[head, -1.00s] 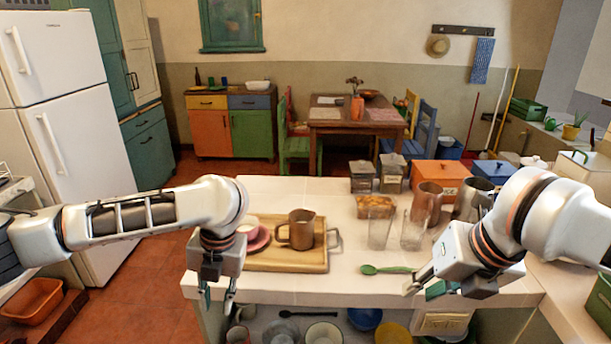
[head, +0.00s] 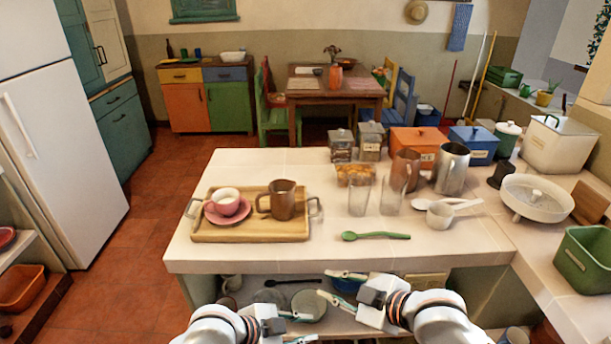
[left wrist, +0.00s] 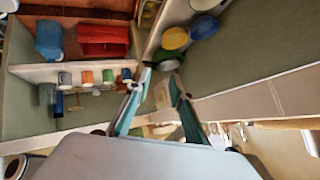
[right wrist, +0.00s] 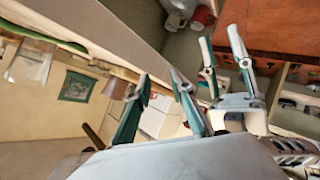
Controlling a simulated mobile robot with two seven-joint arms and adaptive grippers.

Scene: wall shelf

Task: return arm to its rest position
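My left gripper (head: 312,327) is low in front of the counter, its fingers pointing right. It is open and empty; its spread fingers also show in the left wrist view (left wrist: 160,82). My right gripper (head: 326,284) is just above it in the head view, below the counter's front edge, its fingers pointing left. It is open and empty, as the right wrist view (right wrist: 158,85) shows. The left gripper's fingers (right wrist: 222,60) also appear close by in the right wrist view.
The counter (head: 330,252) has a wooden tray (head: 250,233) with a pink cup and saucer and a brown mug. A shelf with bowls (head: 308,304) lies beneath the counter, behind the grippers.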

